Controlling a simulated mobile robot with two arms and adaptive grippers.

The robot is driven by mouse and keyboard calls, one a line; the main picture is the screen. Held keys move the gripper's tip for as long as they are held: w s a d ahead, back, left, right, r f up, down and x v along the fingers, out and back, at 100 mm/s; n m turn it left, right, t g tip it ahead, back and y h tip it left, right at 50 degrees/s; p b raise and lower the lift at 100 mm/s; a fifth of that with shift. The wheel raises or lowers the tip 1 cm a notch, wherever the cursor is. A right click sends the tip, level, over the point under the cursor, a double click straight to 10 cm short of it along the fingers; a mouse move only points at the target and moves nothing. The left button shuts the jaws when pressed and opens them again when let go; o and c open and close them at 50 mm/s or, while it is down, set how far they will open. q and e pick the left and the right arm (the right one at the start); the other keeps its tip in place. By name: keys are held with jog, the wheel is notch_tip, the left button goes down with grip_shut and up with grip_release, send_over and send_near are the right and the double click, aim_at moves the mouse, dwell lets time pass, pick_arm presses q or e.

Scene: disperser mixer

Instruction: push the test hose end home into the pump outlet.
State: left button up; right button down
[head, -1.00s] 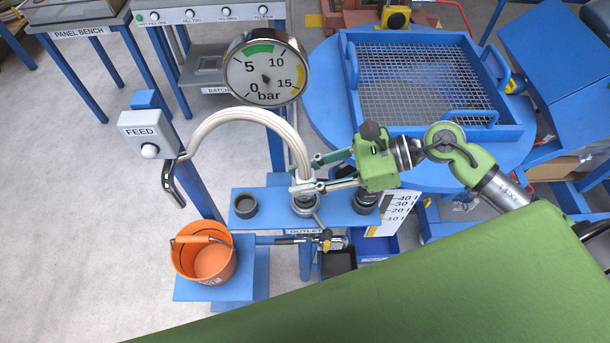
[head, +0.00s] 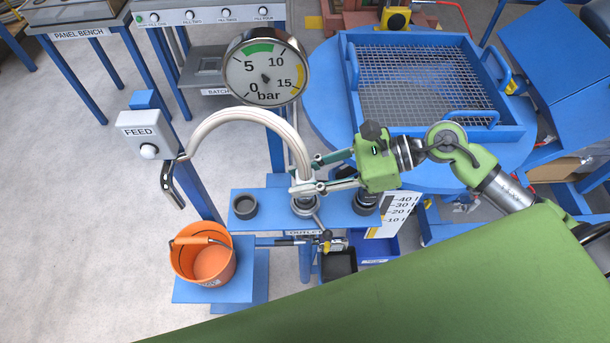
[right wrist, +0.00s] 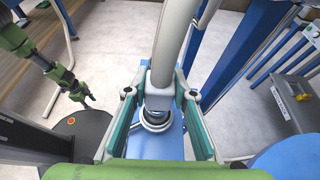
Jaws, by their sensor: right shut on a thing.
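The test hose (head: 246,121) is a pale, thick hose that arches from a dark metal spout (head: 172,184) on the left over to its end fitting (head: 303,186). My right gripper (head: 308,179) is shut on this hose end, with a finger on each side. The pump outlet (head: 304,206) is a round metal collar on the blue bench, directly below the hose end. In the right wrist view the hose end (right wrist: 158,98) stands upright over the outlet ring (right wrist: 156,123). I cannot tell how deep it sits. My left gripper (right wrist: 82,98) shows small in that view, its fingers apart, away from the hose.
A pressure gauge (head: 265,67) stands behind the hose, its needle near the low end. The blue bench (head: 275,197) also carries a dark open cup (head: 244,206). An orange bucket (head: 203,256) is at lower left. A FEED box (head: 149,134) stands left.

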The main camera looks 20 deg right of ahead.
jog(key=shift+b, duration=0.3)
dwell(0.4)
jog(key=shift+f, duration=0.15)
jog(key=shift+f+b, duration=0.3)
jog(key=shift+b, duration=0.2)
jog(key=shift+f+b, duration=0.65)
jog(key=shift+b, duration=0.1)
jog(key=c, duration=1.6)
grip_release()
jog(key=shift+s+f, duration=0.1)
